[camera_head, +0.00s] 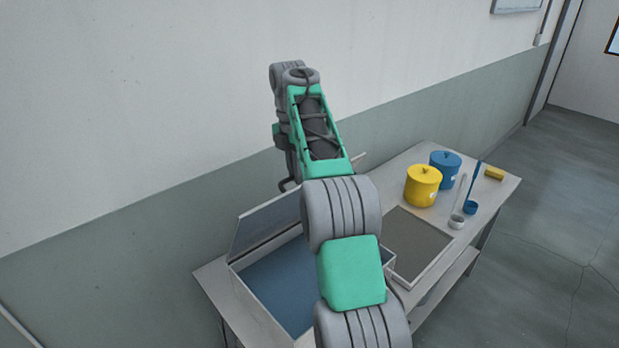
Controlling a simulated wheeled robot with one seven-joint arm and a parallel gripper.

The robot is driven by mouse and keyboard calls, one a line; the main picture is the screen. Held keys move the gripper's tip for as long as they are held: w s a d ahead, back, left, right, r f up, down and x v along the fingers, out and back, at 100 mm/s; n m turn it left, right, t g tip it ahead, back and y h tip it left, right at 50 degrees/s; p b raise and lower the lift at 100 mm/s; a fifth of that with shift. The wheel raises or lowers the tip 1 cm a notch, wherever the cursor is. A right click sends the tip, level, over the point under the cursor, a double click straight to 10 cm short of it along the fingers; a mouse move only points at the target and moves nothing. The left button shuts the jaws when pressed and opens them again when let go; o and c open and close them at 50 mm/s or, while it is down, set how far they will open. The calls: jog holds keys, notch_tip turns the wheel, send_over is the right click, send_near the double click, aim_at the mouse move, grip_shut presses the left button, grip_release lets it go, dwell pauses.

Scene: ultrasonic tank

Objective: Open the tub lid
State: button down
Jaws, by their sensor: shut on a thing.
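The tub (252,302) is a pale rectangular box with a blue inside, on the left end of the table. Its lid (266,224) stands raised and tilted along the back edge, and the tub's opening shows below it. My gripper (288,186) is at the lid's upper edge, shut on the lid. Most of the gripper is hidden behind my arm, so the exact grip on the lid does not show. My arm also covers the right part of the lid and of the tub.
A flat grey tray (418,240) lies right of the tub. A yellow pot (422,187) and a blue pot (446,167) stand behind it. The wall is close behind the table.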

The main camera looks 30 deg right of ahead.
jog(key=shift+w+a, duration=0.15)
jog(key=shift+w, duration=0.25)
jog(key=c, duration=1.5)
grip_release()
jog(key=shift+w+a, duration=0.1)
jog(key=shift+a, duration=0.15)
jog(key=shift+o, duration=0.2)
jog(key=shift+d+r, duration=0.1)
jog(key=shift+d, duration=0.15)
jog(key=s+a+r+b, duration=0.3)
jog(key=s+r, duration=1)
jog(key=s, duration=0.1)
